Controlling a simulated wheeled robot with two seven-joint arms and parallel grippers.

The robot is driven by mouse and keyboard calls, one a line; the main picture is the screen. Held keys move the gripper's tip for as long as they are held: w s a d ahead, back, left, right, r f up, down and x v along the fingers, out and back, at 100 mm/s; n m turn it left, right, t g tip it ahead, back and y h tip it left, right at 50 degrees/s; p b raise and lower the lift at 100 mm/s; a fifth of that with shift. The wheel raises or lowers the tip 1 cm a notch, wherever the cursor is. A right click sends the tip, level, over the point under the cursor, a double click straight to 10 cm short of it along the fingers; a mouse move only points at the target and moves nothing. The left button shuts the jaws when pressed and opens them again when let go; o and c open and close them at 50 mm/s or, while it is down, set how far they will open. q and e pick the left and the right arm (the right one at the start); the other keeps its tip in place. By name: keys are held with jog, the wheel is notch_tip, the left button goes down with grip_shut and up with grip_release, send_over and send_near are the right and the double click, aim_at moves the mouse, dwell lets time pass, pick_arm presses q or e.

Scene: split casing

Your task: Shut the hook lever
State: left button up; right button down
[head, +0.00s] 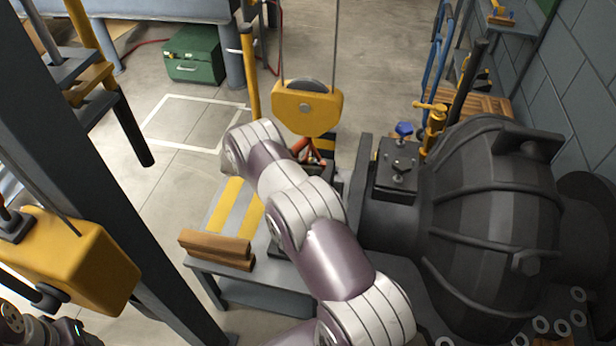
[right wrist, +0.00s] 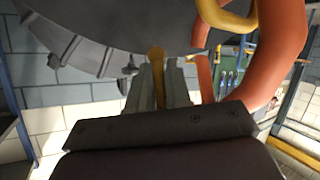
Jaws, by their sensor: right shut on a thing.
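In the right wrist view an orange-red hook (right wrist: 278,55) fills the right side, with a yellow curved piece (right wrist: 228,16) at its top. My right gripper (right wrist: 160,82) is shut on a thin brass-yellow bar, which I take to be the hook lever (right wrist: 157,66), just left of the hook. Whether the lever touches the hook's tip cannot be told. In the head view the hook (head: 313,152) hangs under a yellow hook block (head: 307,106). My right arm reaches up to it and hides most of the gripper there.
A large dark ribbed casing (head: 490,225) stands at the right. A low bench (head: 225,205) with wooden blocks (head: 216,249) lies left of my right arm. A grey post (head: 100,170) and a yellow box-shaped unit (head: 75,262) stand at left.

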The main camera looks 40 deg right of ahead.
jog(key=shift+s+g+h+b, duration=0.1)
jog(key=shift+g+h+b, duration=0.2)
jog(key=shift+b, duration=0.2)
jog(key=shift+d, duration=0.1)
jog(key=c, duration=1.2)
grip_release()
jog(key=b+v, duration=0.3)
jog(key=v, duration=0.9)
jog(key=shift+a+r, duration=0.1)
jog(key=shift+a, duration=0.3)
